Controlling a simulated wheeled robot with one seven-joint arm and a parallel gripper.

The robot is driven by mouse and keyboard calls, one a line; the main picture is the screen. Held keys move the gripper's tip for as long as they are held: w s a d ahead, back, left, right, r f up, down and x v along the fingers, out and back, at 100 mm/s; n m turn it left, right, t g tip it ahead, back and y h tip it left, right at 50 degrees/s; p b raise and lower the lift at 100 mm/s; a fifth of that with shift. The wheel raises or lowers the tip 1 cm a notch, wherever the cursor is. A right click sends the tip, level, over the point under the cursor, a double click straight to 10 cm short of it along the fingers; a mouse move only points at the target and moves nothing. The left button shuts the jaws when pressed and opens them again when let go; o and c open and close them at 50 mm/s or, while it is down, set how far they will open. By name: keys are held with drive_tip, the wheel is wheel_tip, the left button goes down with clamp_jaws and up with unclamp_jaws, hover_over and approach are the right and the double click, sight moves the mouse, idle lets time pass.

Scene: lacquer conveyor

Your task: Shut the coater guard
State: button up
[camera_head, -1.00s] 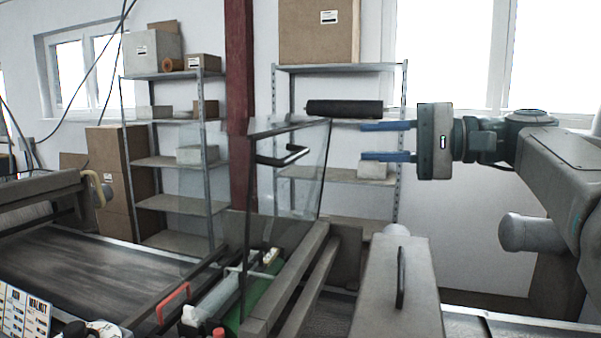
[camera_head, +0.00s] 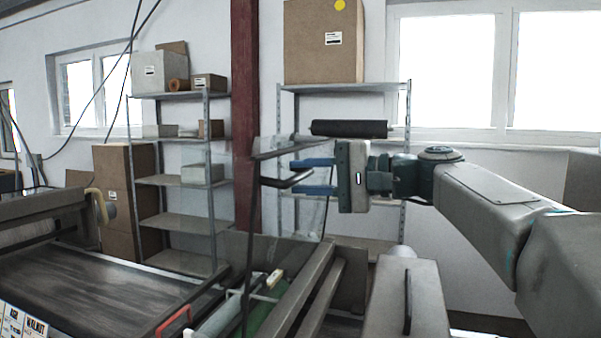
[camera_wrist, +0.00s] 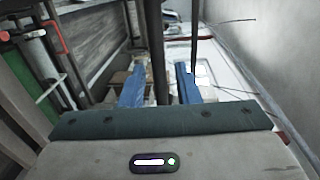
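The coater guard (camera_head: 290,150) is a clear panel with a dark frame, standing raised above the coater in the head view. Its black bar handle (camera_head: 285,182) juts out near the top of the panel. My gripper (camera_head: 298,176) has two blue fingers pointing left, spread apart, at the height of the handle and close to it. In the wrist view, the open fingers (camera_wrist: 158,88) have a dark upright bar between them in the picture. I cannot tell whether they touch the guard or the handle.
A dark conveyor belt (camera_head: 100,280) runs at left. A grey housing (camera_head: 385,300) with a black handle stands at right. Shelves (camera_head: 180,182) with boxes line the back wall.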

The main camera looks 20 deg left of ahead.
drive_tip(key=shift+a, duration=0.65)
clamp_jaws()
